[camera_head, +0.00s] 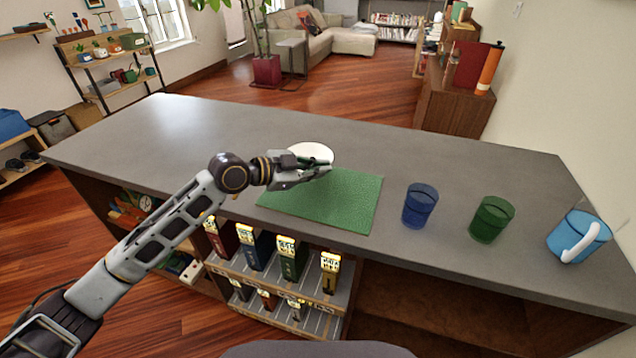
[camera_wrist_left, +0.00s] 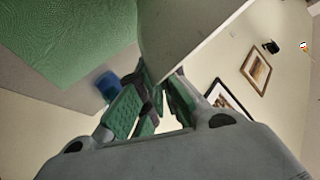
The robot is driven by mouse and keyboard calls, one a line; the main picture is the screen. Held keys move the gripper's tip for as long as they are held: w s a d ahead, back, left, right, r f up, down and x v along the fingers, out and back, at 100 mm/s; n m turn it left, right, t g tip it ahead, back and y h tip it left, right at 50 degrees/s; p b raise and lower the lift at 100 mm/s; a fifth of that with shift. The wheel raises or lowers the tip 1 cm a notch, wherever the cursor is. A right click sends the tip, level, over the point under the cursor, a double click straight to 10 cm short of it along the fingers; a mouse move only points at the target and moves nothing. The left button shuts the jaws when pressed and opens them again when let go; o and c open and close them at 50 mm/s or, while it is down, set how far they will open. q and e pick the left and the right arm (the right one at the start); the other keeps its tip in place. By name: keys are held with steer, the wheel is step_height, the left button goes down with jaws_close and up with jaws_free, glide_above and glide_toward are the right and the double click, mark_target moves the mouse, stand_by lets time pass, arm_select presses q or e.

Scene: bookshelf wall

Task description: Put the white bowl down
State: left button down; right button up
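The white bowl (camera_head: 311,152) is at the back edge of the green mat (camera_head: 345,200) on the grey counter. My left gripper (camera_head: 318,172) reaches in from the left and is shut on the bowl's near rim. In the left wrist view, the bowl's pale wall (camera_wrist_left: 185,35) runs down between the green-padded fingertips (camera_wrist_left: 158,88), and the green mat (camera_wrist_left: 60,40) shows at the upper left. The gripper hides part of the bowl's near side. I cannot tell whether the bowl touches the mat or hangs just above it. My right gripper is not in view.
Right of the mat stand a blue cup (camera_head: 420,205), a green cup (camera_head: 491,219) and a light-blue mug (camera_head: 579,237) with a white handle. The counter (camera_head: 220,125) is clear to the left and behind. Boxes (camera_head: 290,255) stand on shelves below its front edge.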

arm_select(q)
steer(key=shift+f, duration=0.2)
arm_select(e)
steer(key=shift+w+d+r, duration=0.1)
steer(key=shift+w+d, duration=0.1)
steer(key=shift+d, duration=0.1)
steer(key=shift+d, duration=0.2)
arm_select(q)
steer(key=shift+f, duration=1.9)
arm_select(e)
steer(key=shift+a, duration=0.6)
arm_select(q)
steer(key=c, duration=1.7)
jaws_free()
steer(key=shift+f, duration=0.1)
steer(key=shift+c, duration=0.2)
steer(key=shift+o, duration=0.5)
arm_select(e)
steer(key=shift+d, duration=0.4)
